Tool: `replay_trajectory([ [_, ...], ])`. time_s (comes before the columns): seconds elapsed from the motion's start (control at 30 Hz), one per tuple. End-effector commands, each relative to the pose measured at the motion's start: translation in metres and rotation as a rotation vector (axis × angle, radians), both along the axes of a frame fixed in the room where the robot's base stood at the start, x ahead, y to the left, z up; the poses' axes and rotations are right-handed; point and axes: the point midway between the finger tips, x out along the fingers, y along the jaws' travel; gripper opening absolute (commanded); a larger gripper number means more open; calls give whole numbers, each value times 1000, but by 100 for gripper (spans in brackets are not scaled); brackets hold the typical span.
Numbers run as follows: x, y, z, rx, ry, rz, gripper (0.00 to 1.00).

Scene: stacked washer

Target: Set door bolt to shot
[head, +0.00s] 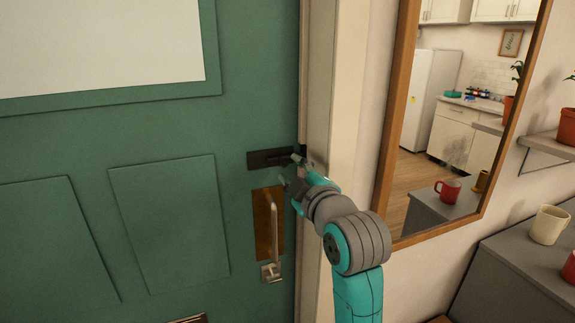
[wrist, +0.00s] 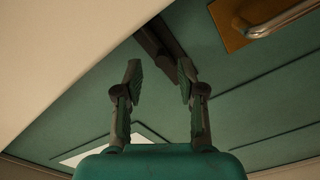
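The door bolt (head: 266,158) is a dark flat fitting on the green door (head: 160,136), above the handle and close to the door's right edge. In the wrist view the bolt (wrist: 152,38) is a dark bar beyond my fingertips. My gripper (head: 289,169) is at the bolt's right end, with one finger near bolt height and the other lower. In the wrist view my gripper (wrist: 159,70) has its two fingers apart with nothing clearly held between them. I cannot tell whether a finger touches the bolt or how far the bolt is slid.
A door handle (head: 273,230) on a brass plate (head: 262,215) sits just below the bolt. The pale door frame (head: 340,95) runs along the right. A wood-framed mirror (head: 397,100) hangs further right, beside a grey counter (head: 510,275) with a cream mug (head: 549,225).

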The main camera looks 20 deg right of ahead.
Motion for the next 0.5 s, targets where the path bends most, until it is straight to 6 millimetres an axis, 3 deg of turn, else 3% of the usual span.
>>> replay_trajectory([
  [0.2,-43,-1,0,0,-1,-2,39],
  [0.5,-70,-1,0,0,0,-2,39],
])
